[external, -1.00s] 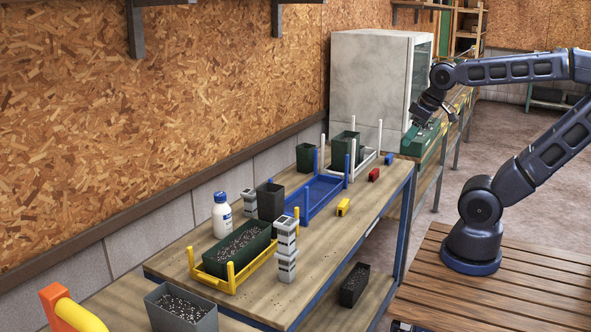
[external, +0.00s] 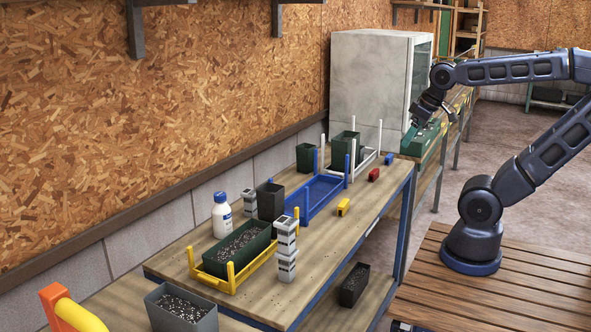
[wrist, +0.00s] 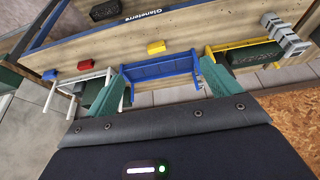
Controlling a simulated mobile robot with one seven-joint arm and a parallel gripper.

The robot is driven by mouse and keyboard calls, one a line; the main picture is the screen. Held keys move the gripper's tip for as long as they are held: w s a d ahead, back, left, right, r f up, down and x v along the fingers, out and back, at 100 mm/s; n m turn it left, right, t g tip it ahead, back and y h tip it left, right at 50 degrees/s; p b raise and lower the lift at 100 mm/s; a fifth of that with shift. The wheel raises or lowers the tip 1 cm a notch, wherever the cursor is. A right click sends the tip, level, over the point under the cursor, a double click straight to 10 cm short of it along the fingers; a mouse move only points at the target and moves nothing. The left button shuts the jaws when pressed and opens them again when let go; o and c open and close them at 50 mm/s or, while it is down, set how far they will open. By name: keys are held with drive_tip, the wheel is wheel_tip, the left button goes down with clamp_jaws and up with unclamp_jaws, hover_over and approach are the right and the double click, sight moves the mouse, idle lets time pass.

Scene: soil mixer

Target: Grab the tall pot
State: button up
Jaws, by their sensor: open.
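Several pots stand on the workbench (external: 330,240), and I cannot tell for sure which one is meant by the tall pot. A tall dark grey pot (external: 270,201) stands upright between the yellow rack and the blue rack. A dark green pot (external: 345,147) stands at the white rack, and a smaller green pot (external: 306,157) stands near the wall. My gripper (external: 421,117) is up at the far end of the bench, apart from all the pots. In the wrist view its two green fingers (wrist: 166,88) are spread and empty, with the blue rack (wrist: 160,68) beyond them.
A yellow rack (external: 222,285) holds a long green planter of soil (external: 237,249). A white bottle (external: 221,216) and a grey block stack (external: 286,249) stand beside it. Small red (external: 374,174), yellow (external: 343,207) and blue (external: 389,159) blocks lie along the bench. A grey cabinet (external: 368,85) stands behind.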

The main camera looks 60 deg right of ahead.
drive_tip(key=shift+w, duration=0.1)
drive_tip(key=n+g, duration=0.5)
drive_tip(key=n, duration=1.3)
hover_over(270, 196)
drive_tip(key=w+d, duration=0.2)
drive_tip(key=d, duration=0.2)
wheel_tip(270, 196, down, 10)
drive_tip(key=shift+a+f, duration=0.15)
drive_tip(key=shift+f, duration=2.35)
drive_tip(key=shift+a+f, duration=0.1)
drive_tip(key=shift+f, duration=2.4)
drive_tip(key=shift+c, duration=0.4)
drive_tip(key=c, duration=1.1)
